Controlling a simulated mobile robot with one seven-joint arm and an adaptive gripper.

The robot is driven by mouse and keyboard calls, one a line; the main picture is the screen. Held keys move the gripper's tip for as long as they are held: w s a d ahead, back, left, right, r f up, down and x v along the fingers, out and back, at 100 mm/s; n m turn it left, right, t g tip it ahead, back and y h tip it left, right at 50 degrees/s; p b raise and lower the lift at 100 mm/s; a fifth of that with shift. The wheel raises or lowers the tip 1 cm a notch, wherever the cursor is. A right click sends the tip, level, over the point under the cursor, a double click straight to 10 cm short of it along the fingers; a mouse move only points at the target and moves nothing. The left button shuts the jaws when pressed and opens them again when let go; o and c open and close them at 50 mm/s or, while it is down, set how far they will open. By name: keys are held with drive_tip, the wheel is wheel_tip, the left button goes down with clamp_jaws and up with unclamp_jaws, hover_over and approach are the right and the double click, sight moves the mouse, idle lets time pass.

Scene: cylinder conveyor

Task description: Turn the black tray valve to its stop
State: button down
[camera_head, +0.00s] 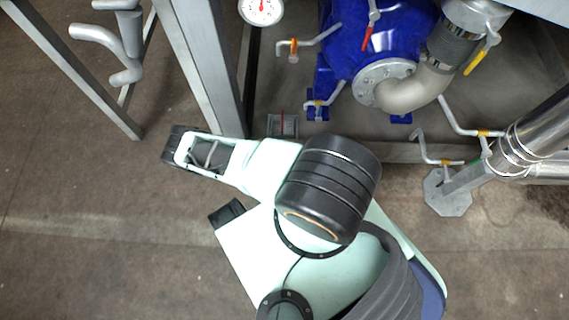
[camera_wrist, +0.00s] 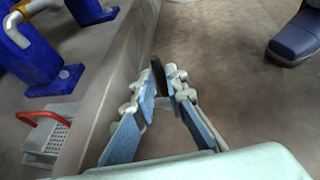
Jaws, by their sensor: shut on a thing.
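My gripper (camera_wrist: 163,88) shows in the wrist view with its two fingers drawn together at the tips. A thin black piece (camera_wrist: 157,72) sits between the fingertips; I take it for the black tray valve's handle. The fingers are shut on it. Its stem and mount are hidden, so I cannot tell its turn angle. In the head view my gripper (camera_head: 186,148) points left, in front of the grey frame post. A black shape shows at its end there, and I cannot tell handle from fingertip.
A grey grated box (camera_wrist: 50,137) with a red handle (camera_wrist: 40,116) stands left of the gripper in the wrist view. A blue pump (camera_head: 385,35) with a silver pipe stands behind. A grey steel post (camera_head: 205,70) rises close by. Floor at left is clear.

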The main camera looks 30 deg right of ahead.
drive_tip(key=shift+w, duration=0.15)
drive_tip(key=c, duration=2.2)
unclamp_jaws()
drive_tip(key=shift+c, duration=0.2)
drive_tip(key=v, duration=1.2)
